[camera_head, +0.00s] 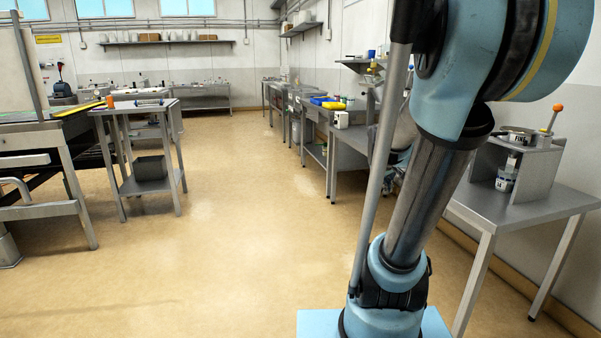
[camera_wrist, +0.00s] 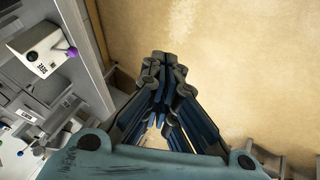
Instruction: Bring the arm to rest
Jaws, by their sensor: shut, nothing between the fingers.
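My arm (camera_head: 430,190) stands at the right of the head view, with blue joint housings and a dark link rising from a light blue base. My gripper (camera_wrist: 168,62) shows in the wrist view, where its fingers are shut with nothing between them. The fingers point over bare tan floor. In the head view I cannot make out the gripper; the arm hides much of what lies behind it.
A metal table (camera_head: 520,205) stands close at the right of my arm. A small cart (camera_head: 140,188) and a larger bench stand at the left. A white box (camera_wrist: 42,48) sits beside the gripper on a bench. The middle floor (camera_head: 240,220) is clear.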

